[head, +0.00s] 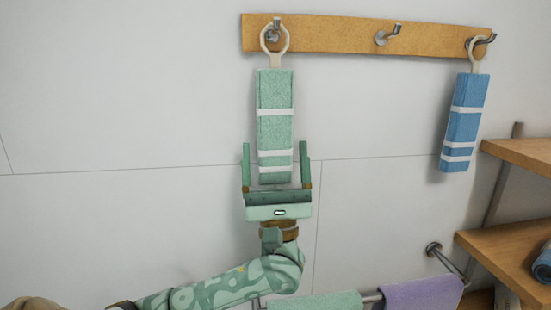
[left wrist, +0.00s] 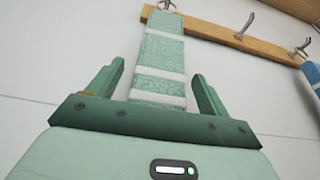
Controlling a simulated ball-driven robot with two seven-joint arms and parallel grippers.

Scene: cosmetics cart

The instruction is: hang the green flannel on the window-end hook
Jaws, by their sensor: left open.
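The green flannel (head: 275,95) hangs by its pale loop from the left hook (head: 276,24) of the wooden rail. It has white stripes and hangs straight down. My left gripper (head: 275,160) is below, with its open fingers on either side of the flannel's lower end and a gap to each side. In the left wrist view the flannel (left wrist: 162,55) rises between the two fingers (left wrist: 155,80), not gripped. The frames do not tell which end of the rail is the window end. My right gripper is in neither view.
The wooden rail (head: 335,35) has an empty middle hook (head: 387,35). A blue flannel (head: 465,120) hangs from the right hook (head: 482,42). A bar below holds a green towel (head: 318,301) and a purple towel (head: 422,294). Wooden shelves (head: 515,152) stand at the right.

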